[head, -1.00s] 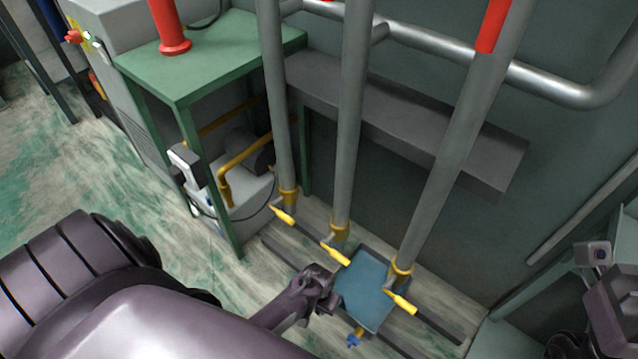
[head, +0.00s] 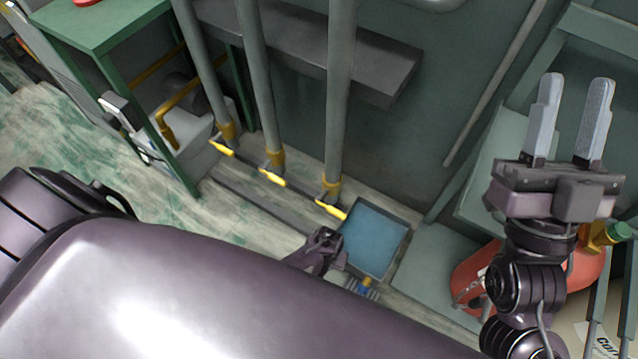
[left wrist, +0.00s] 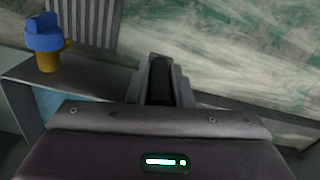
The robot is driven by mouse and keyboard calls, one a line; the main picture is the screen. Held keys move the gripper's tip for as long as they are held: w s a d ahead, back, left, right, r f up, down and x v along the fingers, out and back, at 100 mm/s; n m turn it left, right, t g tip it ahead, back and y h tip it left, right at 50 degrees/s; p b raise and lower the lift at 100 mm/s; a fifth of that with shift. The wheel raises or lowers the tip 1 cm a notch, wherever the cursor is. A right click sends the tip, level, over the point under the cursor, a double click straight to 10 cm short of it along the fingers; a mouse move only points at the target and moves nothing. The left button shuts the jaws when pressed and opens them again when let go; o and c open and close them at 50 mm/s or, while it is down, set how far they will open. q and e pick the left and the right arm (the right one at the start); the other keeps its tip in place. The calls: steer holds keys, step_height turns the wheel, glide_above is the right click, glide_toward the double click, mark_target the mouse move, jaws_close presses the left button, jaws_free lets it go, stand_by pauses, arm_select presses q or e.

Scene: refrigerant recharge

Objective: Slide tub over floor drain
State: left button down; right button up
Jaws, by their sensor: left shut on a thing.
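The tub (head: 395,250) is a shallow grey rectangular tray with a blue inside, on the floor right of the right-hand pipe. A blue-and-yellow tap (head: 365,285) is on its near side. My left gripper (head: 328,246) is shut on the tub's left rim. In the left wrist view, its fingers (left wrist: 160,75) pinch the dark rim (left wrist: 90,76), beside the tap (left wrist: 44,42). The slotted drain grate (left wrist: 96,22) shows beyond the tap; how much lies under the tub is hidden. My right gripper (head: 574,100) is open and empty, raised at the right.
Three grey pipes with yellow valve handles (head: 332,208) stand behind and left of the tub. Dark floor rails (head: 250,205) run along the wall. A red cylinder (head: 470,278) and a green-grey frame (head: 500,165) stand at the right. A green table (head: 95,25) is at the left.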

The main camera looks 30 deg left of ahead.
arm_select(q)
steer(key=shift+d, duration=0.4)
arm_select(e)
steer(key=shift+w+f, duration=0.1)
arm_select(q)
steer(key=c, duration=1.3)
jaws_free()
steer(key=shift+a, duration=0.15)
